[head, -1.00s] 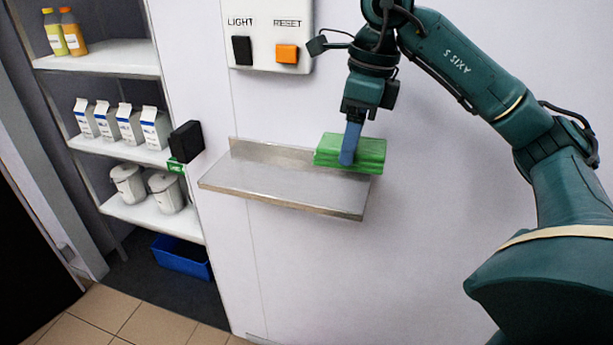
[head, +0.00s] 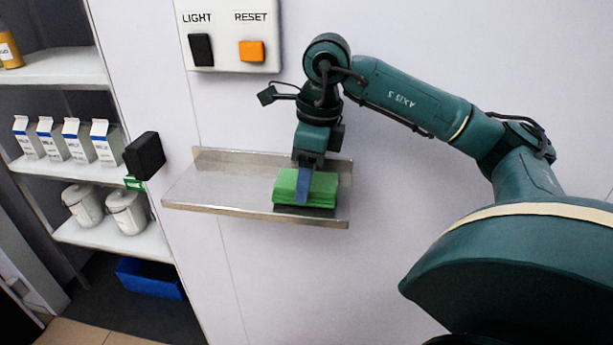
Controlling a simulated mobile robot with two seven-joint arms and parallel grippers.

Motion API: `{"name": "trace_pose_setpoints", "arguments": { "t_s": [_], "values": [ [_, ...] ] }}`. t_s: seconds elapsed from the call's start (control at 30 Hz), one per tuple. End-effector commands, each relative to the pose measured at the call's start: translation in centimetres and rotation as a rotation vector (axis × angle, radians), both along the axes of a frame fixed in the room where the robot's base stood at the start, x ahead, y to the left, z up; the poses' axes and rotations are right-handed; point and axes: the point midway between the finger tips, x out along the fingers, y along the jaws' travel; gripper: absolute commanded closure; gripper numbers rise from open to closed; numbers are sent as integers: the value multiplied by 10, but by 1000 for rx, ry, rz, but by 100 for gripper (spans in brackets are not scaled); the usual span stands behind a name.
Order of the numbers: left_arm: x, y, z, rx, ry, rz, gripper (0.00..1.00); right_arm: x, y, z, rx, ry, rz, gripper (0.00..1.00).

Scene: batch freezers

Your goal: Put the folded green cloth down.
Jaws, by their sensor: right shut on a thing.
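The folded green cloth (head: 321,190) is a flat, layered block over the right part of the metal wall shelf (head: 225,185). My right gripper (head: 303,190) comes down from above and is shut on the cloth, with a blue finger showing across its near side. A dark band, like a shadow, shows under the cloth's front edge. I cannot tell whether the cloth touches the shelf or hangs just above it. My left gripper is not in view.
A panel (head: 228,60) with a black LIGHT switch (head: 201,49) and an orange RESET switch (head: 251,51) is above the shelf. A black box (head: 144,156) juts out at the left. The shelf's left part is bare. A rack with cartons (head: 106,142) stands further left.

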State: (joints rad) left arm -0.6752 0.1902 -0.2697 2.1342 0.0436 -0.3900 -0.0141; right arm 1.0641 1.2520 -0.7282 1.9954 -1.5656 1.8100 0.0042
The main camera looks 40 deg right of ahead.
Motion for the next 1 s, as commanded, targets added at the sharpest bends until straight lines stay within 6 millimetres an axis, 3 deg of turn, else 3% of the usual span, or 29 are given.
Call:
{"name": "trace_pose_setpoints", "arguments": {
  "t_s": [0.43,0.47,0.7,1.0],
  "values": [
    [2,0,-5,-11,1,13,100,0,0,-10,0,0,1,57],
    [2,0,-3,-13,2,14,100,0,0,-8,0,0,1,37],
    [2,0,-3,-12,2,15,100,0,0,-8,0,0,1,17],
    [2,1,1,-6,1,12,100,0,0,-3,0,0,1,17]
  ]
}}
